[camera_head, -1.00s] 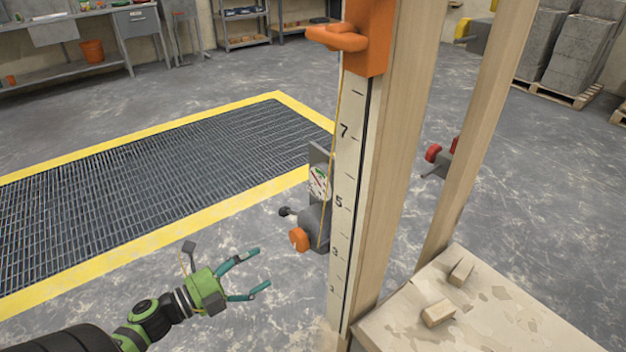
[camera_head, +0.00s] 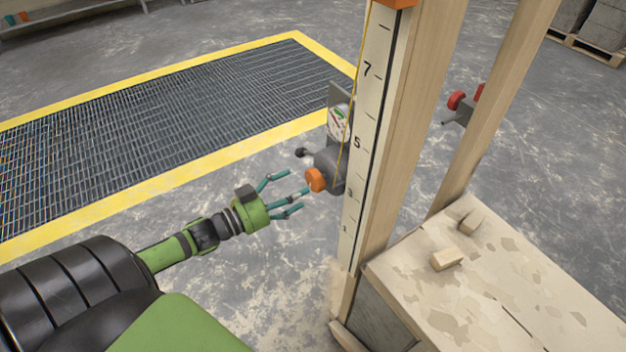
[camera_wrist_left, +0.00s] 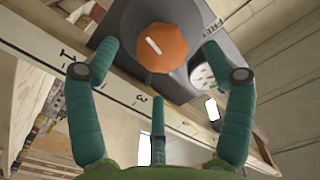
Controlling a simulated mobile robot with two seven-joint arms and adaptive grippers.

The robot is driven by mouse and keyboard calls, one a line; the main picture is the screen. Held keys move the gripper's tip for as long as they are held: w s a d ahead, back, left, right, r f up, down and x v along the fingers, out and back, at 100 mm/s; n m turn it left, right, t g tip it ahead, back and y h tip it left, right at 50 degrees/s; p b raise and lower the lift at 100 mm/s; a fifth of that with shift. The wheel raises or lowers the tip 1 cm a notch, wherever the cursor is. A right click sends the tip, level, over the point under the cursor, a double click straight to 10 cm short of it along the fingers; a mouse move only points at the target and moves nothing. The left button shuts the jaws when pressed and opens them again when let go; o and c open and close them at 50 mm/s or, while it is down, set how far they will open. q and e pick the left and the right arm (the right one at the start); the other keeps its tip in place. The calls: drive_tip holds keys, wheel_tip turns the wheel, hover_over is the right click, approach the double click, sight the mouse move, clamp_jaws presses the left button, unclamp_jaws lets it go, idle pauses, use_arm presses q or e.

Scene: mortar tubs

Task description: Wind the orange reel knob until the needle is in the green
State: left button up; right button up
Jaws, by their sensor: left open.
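The orange reel knob (camera_head: 315,180) sits on the front of a grey reel (camera_head: 332,165) fixed to the wooden post. In the left wrist view the knob (camera_wrist_left: 161,47) faces me, with a pale mark on it. A small white gauge (camera_head: 339,121) with some green is above the reel; its needle is too small to read surely. The gauge (camera_wrist_left: 202,76) is partly hidden behind a finger in the wrist view. My left gripper (camera_head: 295,190) is open and empty, its fingers pointing at the knob just short of it. My right gripper is not in view.
The wooden post carries a numbered scale strip (camera_head: 370,110) and a yellow line. A stained bench top (camera_head: 500,285) with small wood blocks (camera_head: 447,259) stands at right. A red-knobbed device (camera_head: 457,101) is on the farther post. Open floor and a yellow-edged grating (camera_head: 190,118) lie left.

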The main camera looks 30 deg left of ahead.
sight(311, 183)
use_arm(q)
drive_tip(key=shift+x, duration=2.75)
drive_tip(key=shift+s, duration=0.1)
drive_tip(key=c, duration=1.1)
